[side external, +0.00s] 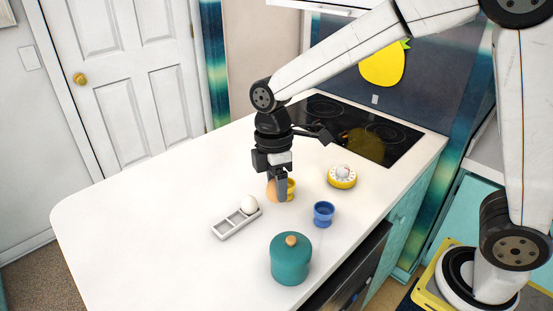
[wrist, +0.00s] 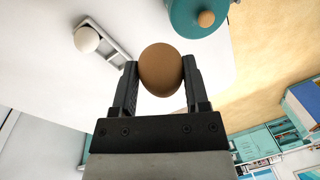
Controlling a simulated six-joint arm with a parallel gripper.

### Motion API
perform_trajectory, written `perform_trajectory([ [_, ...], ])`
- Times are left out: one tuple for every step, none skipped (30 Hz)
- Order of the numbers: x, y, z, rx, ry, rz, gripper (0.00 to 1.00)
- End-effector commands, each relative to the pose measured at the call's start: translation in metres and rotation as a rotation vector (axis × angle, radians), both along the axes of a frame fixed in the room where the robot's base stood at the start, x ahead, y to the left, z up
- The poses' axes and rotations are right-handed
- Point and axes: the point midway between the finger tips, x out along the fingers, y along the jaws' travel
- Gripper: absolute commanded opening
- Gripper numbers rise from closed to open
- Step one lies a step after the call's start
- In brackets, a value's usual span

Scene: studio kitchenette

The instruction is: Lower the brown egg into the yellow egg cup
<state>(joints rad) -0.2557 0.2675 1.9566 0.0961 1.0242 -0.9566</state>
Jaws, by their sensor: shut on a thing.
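My gripper (side external: 278,196) points down over the white counter and is shut on the brown egg (wrist: 161,68). In the wrist view the egg sits between the two fingers, with one finger on each side. In the side view part of the egg (side external: 271,191) shows left of the fingers. The yellow egg cup (side external: 291,187) stands on the counter just right of the fingers and is partly hidden by them. The egg's height relative to the cup's rim is hard to tell. The cup does not show in the wrist view.
A grey-white egg tray (side external: 232,226) holds a white egg (side external: 249,203) at its far end. A blue egg cup (side external: 324,213) stands to the right. A teal pot (side external: 291,262) is nearer the front. A yellow-and-white round timer (side external: 342,178) sits near the black cooktop (side external: 340,115). The left counter is clear.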

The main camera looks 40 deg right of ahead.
Motion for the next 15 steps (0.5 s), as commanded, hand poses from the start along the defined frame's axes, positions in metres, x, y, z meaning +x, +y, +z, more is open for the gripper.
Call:
perform_trajectory([
  [0.005, -0.006, 0.002, 0.000, -0.002, -0.004, 0.00],
  [0.007, -0.008, 0.003, 0.000, -0.001, -0.005, 0.00],
  [0.010, -0.013, 0.004, 0.000, 0.000, -0.004, 0.00],
  [0.012, -0.016, 0.006, 0.000, 0.000, -0.004, 0.00],
  [0.015, -0.019, 0.007, 0.000, 0.000, -0.005, 0.00],
  [0.018, -0.024, 0.008, 0.000, 0.000, -0.005, 0.00],
  [0.020, -0.027, 0.008, 0.000, 0.000, -0.005, 0.00],
  [0.023, -0.030, 0.009, 0.000, 0.000, -0.005, 0.00],
  [0.026, -0.035, 0.010, 0.000, 0.000, -0.005, 0.00],
  [0.028, -0.038, 0.010, 0.001, 0.001, -0.005, 0.00],
  [0.031, -0.042, 0.010, 0.001, 0.001, -0.005, 0.00],
  [0.034, -0.046, 0.009, 0.001, 0.001, -0.005, 0.00],
  [0.037, -0.049, 0.009, 0.000, 0.001, -0.005, 0.00],
  [0.039, -0.053, 0.008, 0.001, 0.001, -0.005, 0.00],
  [0.043, -0.057, 0.008, 0.000, 0.000, -0.004, 0.00],
])
